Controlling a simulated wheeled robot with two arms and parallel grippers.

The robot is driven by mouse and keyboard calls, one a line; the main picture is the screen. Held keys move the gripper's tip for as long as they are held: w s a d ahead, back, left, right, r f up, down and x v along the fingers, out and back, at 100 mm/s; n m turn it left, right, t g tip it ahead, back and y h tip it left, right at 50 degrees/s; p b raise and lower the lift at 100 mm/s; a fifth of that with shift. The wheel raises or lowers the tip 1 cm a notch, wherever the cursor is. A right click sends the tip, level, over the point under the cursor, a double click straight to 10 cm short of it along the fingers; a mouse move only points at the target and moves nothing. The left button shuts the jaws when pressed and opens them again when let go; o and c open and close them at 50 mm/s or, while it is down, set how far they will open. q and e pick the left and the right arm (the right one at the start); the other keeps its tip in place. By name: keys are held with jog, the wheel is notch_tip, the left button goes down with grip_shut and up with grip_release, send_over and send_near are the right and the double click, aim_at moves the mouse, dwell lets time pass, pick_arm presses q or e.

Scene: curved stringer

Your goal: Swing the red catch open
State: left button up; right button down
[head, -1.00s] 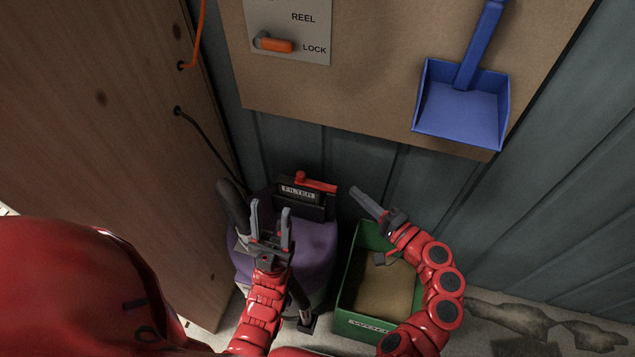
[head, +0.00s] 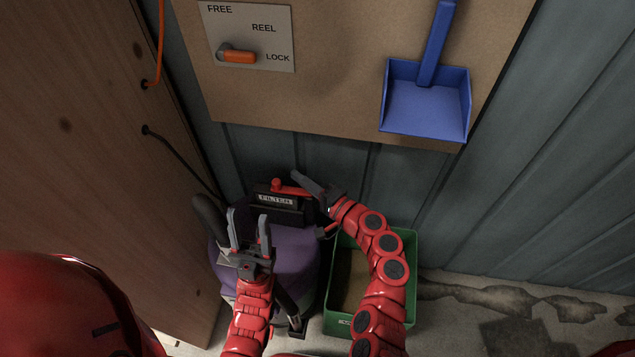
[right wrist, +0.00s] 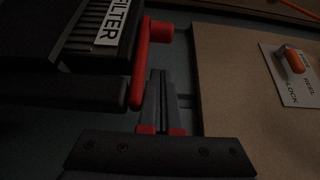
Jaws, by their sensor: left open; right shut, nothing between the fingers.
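The red catch (head: 290,189) is a bar lying across the top of the black filter box (head: 275,200), with its round pivot at the left end. It also shows in the right wrist view (right wrist: 141,65), running along the edge of the box. My right gripper (head: 297,175) is shut and empty, its fingertips close behind the catch. In the right wrist view the fingers (right wrist: 158,75) lie just beside the catch; I cannot tell whether they touch. My left gripper (head: 248,215) is open and empty above the purple vacuum body (head: 290,250).
A green crate (head: 410,290) stands right of the vacuum. A board (head: 330,100) on the wall holds an orange reel lever (head: 237,56) and a blue dustpan (head: 425,105). A wooden panel (head: 80,150) closes the left side. The floor at the right is clear.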

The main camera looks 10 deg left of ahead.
jog(key=shift+s+a+r, duration=0.1)
jog(key=shift+s+a, duration=0.75)
jog(key=shift+s, duration=0.05)
jog(key=shift+g, duration=0.3)
jog(key=shift+s+n+y, duration=0.1)
jog(key=shift+n+y, duration=0.2)
